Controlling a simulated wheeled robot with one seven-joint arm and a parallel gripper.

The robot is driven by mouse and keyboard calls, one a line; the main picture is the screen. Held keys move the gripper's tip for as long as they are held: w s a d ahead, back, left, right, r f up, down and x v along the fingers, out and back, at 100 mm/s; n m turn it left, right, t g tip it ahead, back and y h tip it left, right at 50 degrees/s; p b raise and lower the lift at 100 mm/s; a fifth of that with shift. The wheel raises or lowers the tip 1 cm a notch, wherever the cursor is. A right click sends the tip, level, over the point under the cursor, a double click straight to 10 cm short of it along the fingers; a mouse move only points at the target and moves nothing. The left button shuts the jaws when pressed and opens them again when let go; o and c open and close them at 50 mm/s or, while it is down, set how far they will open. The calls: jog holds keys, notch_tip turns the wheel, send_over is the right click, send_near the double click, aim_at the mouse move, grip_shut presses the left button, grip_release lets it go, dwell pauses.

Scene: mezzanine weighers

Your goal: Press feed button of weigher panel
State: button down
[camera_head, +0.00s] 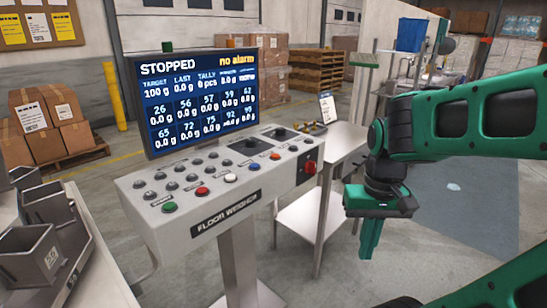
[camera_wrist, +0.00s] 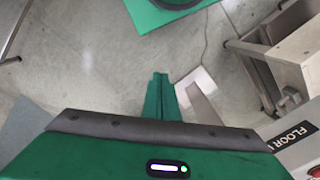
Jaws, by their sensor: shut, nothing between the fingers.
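The weigher panel (camera_head: 270,196) is a grey sloped console on a post, with a "FLOOR WEIGHER" label. Its top carries rows of dark buttons, and along its front edge are a green button (camera_head: 169,207), a red button (camera_head: 202,191), a white button (camera_head: 230,178), a blue button (camera_head: 254,167) and an orange button (camera_head: 275,156). The button labels are too small to read. My gripper (camera_head: 370,245) is shut and empty, pointing down to the right of the panel and apart from it. In the wrist view the closed fingers (camera_wrist: 160,85) point over the floor, with the panel's edge (camera_wrist: 300,135) at right.
The screen (camera_head: 205,100) behind the panel reads "STOPPED" and "no alarm". A red knob (camera_head: 310,167) is on the panel's right end. Grey bins (camera_head: 40,250) are at left. Floor below my gripper is clear.

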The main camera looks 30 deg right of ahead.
jog(key=r, duration=0.1)
notch_tip(320, 180, up, 15)
jog(key=m+t+h, duration=0.1)
jog(key=m+t, duration=0.3)
jog(key=t, duration=0.5)
send_over(276, 157)
jog(key=shift+w+d+f, duration=0.2)
jog(key=shift+f, duration=0.1)
jog(key=shift+f, duration=4.3)
jog(key=shift+s+f, duration=0.15)
jog(key=shift+f, duration=0.65)
jog(key=shift+r, duration=0.85)
